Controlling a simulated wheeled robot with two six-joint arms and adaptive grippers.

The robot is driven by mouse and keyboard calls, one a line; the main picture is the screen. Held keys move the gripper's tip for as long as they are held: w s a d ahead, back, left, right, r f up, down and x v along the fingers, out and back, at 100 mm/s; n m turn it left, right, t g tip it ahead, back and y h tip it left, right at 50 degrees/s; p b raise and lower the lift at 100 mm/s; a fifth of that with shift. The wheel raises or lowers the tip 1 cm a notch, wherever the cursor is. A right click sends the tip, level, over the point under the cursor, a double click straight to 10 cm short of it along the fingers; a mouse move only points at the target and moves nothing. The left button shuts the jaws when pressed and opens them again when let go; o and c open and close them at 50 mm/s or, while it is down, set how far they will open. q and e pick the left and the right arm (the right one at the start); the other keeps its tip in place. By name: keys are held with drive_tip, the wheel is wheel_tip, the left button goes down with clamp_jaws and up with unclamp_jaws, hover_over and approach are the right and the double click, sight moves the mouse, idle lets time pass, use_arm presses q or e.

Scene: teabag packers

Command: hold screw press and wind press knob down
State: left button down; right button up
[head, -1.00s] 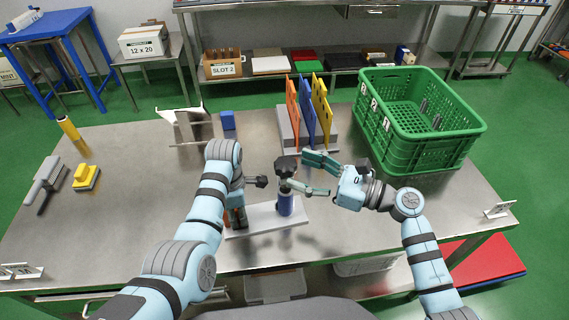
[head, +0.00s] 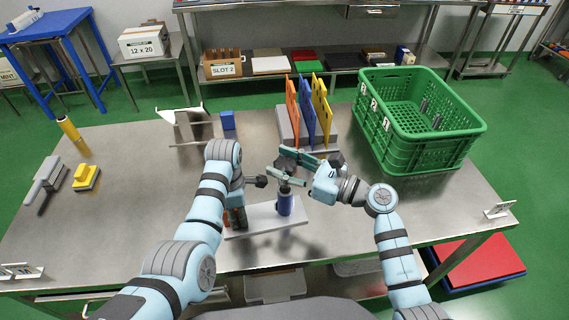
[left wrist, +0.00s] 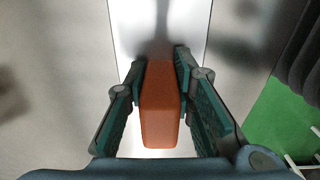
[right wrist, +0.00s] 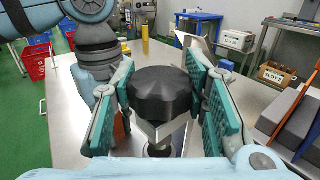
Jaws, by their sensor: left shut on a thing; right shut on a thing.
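The screw press has a white base plate (head: 262,220), a blue upright cylinder (head: 285,204) at its right part, and a black press knob (right wrist: 161,95) on top. My left gripper (left wrist: 160,68) is shut on an orange block (left wrist: 161,110) at the left end of the plate. In the head view this block shows only partly behind my left gripper (head: 236,216). My right gripper (right wrist: 163,85) has its fingers on both sides of the black knob and is shut on it.
Behind the press stands a grey rack (head: 285,127) with orange, blue and yellow boards. A green crate (head: 420,165) is at the right back. A small blue block (head: 228,121) lies at the back.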

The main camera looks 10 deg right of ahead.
drive_tip(key=m+t+h, duration=0.4)
drive_tip(key=shift+h, duration=0.4)
drive_tip(key=shift+c, duration=0.2)
drive_tip(key=o, duration=1.2)
drive_tip(key=v, duration=1.2)
drive_tip(key=shift+f, duration=0.2)
